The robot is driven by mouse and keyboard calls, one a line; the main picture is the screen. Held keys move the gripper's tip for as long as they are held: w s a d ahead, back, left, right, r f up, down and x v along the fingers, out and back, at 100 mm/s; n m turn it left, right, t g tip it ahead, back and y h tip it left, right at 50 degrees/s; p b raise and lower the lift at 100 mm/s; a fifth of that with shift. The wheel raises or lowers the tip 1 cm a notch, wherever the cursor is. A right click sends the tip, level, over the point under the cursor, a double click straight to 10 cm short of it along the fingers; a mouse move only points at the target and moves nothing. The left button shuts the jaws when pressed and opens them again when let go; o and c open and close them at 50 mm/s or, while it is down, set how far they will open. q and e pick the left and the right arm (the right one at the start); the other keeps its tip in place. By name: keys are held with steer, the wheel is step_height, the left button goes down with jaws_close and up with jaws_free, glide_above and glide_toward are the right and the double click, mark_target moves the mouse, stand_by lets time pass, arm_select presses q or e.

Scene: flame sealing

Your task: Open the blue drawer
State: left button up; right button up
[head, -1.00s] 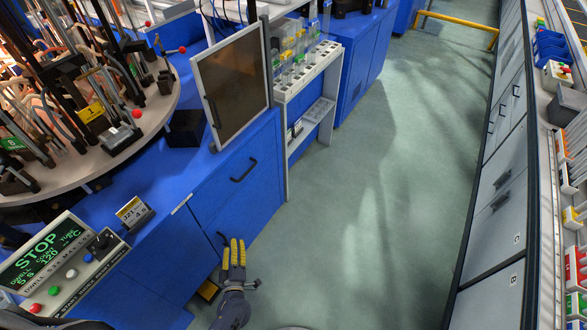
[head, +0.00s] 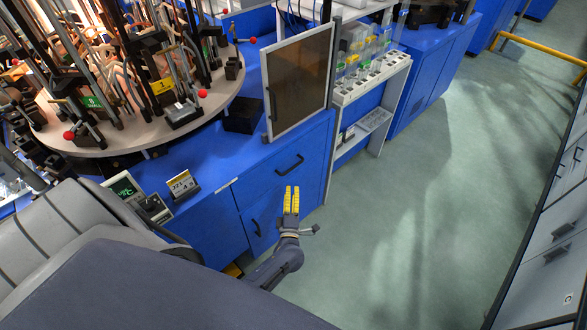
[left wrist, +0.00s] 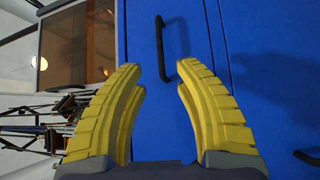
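The blue drawer (head: 262,178) is in the front of the blue bench in the head view, with a dark bar handle (head: 289,164) on its face. It looks shut, flush with the bench front. My left gripper (head: 291,188) is in front of the drawer, just below the handle in the picture. In the left wrist view, the yellow fingers of my left gripper (left wrist: 160,85) are spread apart with nothing between them. The drawer handle (left wrist: 160,48) shows beyond the fingertips, apart from them. My right gripper is not in view.
Below the drawer is a blue door with its own dark handle (head: 256,228). A framed dark panel (head: 300,80) stands on the bench above the drawer. A white rack (head: 370,95) stands to the right. The green floor (head: 430,200) in front is clear.

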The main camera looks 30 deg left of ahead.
mark_target(292, 168)
arm_select(q)
steer(key=x, duration=1.1)
steer(key=shift+w, duration=0.1)
jaws_close()
steer(key=shift+a, duration=0.1)
